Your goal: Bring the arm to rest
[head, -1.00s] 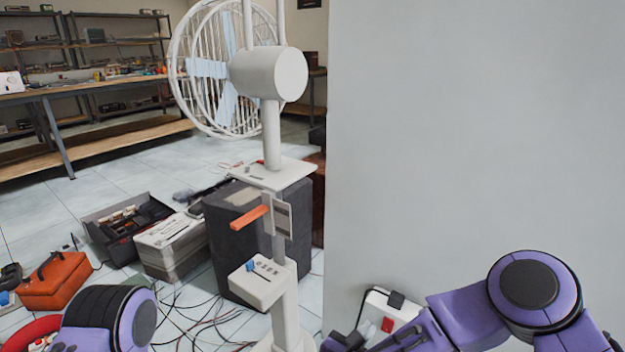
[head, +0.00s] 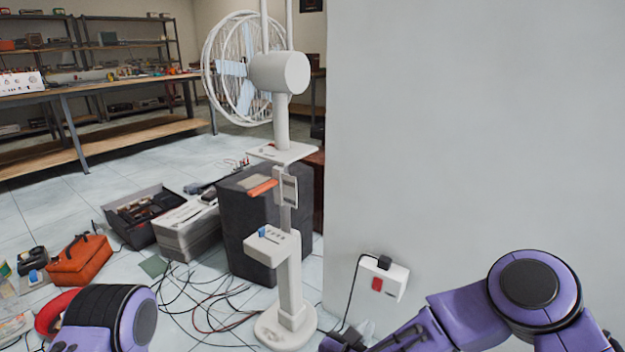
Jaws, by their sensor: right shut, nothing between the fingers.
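My right arm comes in from the lower right with purple and black links. Its gripper (head: 343,341) is at the bottom edge of the head view, partly cut off, shut and empty. It is low, in front of the grey wall, below and left of a white wall socket (head: 384,278) with a red switch. A black plug with a cable sits in the socket. Of my left arm only a purple and black joint shows at the lower left; its gripper is out of view.
A white pedestal fan (head: 280,73) stands left of the grey wall (head: 480,130). Behind it are a dark box (head: 245,225), an open toolbox (head: 135,215) and an orange bag (head: 79,260). Loose cables (head: 200,308) lie on the floor. A workbench (head: 100,88) stands at the back.

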